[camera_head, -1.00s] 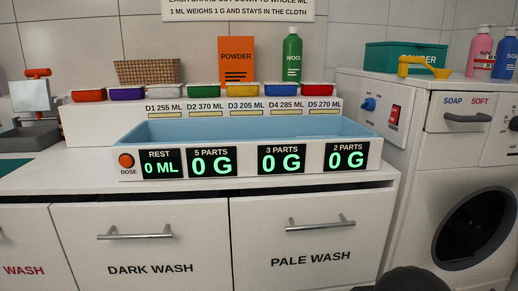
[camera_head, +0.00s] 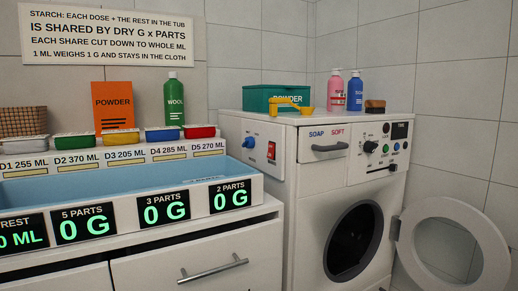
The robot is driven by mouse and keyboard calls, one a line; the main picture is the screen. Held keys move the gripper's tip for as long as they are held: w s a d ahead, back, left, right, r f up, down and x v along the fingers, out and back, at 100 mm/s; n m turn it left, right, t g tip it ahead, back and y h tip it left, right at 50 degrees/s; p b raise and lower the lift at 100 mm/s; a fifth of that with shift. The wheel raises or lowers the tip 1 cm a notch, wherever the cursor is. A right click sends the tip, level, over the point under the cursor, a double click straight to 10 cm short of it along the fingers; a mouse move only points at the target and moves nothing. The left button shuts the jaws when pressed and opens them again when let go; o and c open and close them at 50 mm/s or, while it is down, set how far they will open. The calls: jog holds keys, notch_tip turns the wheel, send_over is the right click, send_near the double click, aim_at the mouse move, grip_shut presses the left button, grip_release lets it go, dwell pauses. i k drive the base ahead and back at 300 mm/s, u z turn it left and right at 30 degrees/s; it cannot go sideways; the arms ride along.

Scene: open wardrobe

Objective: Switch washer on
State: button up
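The white washer (camera_head: 312,215) stands at the right of the counter. Its left side carries a red rocker switch (camera_head: 271,151) and a blue knob (camera_head: 248,142). I cannot tell the switch's position. Its front has a drawer marked SOAP and SOFT with a grey handle (camera_head: 330,148). Right of that are a dial (camera_head: 370,147), several small buttons, a slider (camera_head: 379,168) and a dark display (camera_head: 400,130), which shows no clear reading. The round door (camera_head: 406,246) hangs open to the right of the dark drum opening (camera_head: 352,243). My gripper is out of view.
A teal powder box (camera_head: 262,98), yellow scoop (camera_head: 290,105), pink bottle (camera_head: 336,90), blue bottle (camera_head: 354,92) and brush (camera_head: 375,107) stand on top of the washer. A blue tub (camera_head: 110,178) with weight displays is on the left counter. The open door takes up space at right.

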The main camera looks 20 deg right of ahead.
aim_at(270, 154)
jog(key=z, duration=1.05)
jog(key=i, duration=0.35)
jog(key=u, duration=1.15)
